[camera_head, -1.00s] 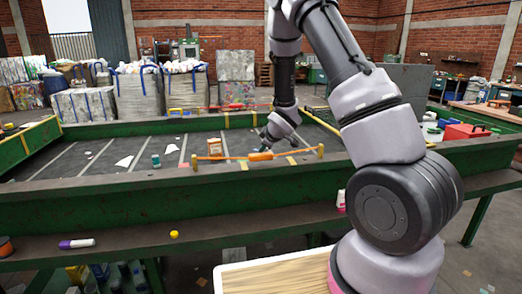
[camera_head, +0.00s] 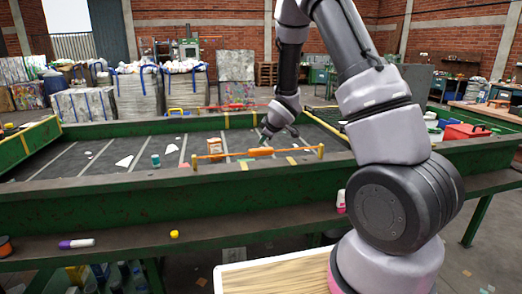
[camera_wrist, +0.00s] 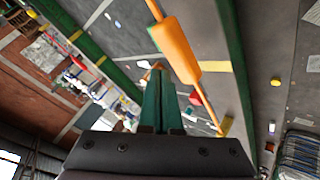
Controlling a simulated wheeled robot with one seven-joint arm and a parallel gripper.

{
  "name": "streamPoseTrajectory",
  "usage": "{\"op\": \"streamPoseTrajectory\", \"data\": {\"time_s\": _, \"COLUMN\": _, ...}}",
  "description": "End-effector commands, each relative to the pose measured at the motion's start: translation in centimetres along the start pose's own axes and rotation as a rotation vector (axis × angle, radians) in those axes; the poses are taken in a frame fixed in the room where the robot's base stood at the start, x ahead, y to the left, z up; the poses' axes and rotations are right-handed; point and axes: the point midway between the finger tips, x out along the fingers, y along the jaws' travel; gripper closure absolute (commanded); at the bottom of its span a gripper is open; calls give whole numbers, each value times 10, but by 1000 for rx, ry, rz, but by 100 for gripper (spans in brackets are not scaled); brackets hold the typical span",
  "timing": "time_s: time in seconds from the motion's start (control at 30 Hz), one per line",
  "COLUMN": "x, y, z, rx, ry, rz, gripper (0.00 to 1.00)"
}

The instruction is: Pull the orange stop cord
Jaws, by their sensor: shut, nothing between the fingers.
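The orange stop cord (camera_head: 290,149) runs along the near side of the belt, between small yellow posts, with a thicker orange handle (camera_head: 261,151) on it. In the wrist view the handle (camera_wrist: 177,50) is large, running diagonally just beyond and to the right of the fingertips. My gripper (camera_head: 265,137) is low over the belt, just behind the handle in the head view. Its green fingers (camera_wrist: 158,75) are shut together with nothing between them. The cord is not between the fingers; whether they touch the handle I cannot tell.
The dark belt (camera_head: 105,150) has a green frame (camera_head: 130,195) along its near edge. A brown carton (camera_head: 215,147), a teal can (camera_head: 155,160) and white scraps lie on the belt. A red box (camera_head: 465,132) stands at the right. A marker (camera_head: 77,244) lies on the front ledge.

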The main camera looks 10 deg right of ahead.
Motion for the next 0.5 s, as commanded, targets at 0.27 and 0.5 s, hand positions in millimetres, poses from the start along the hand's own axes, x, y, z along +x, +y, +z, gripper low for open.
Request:
{"op": "streamPoseTrajectory", "data": {"time_s": 0.27, "x": -19, "y": 15, "z": -14, "rx": 0, "ry": 3, "rz": 3, "gripper": 100}}
{"op": "streamPoseTrajectory", "data": {"time_s": 0.5, "x": -32, "y": 24, "z": -24, "rx": 1, "ry": 2, "rz": 2, "gripper": 100}}
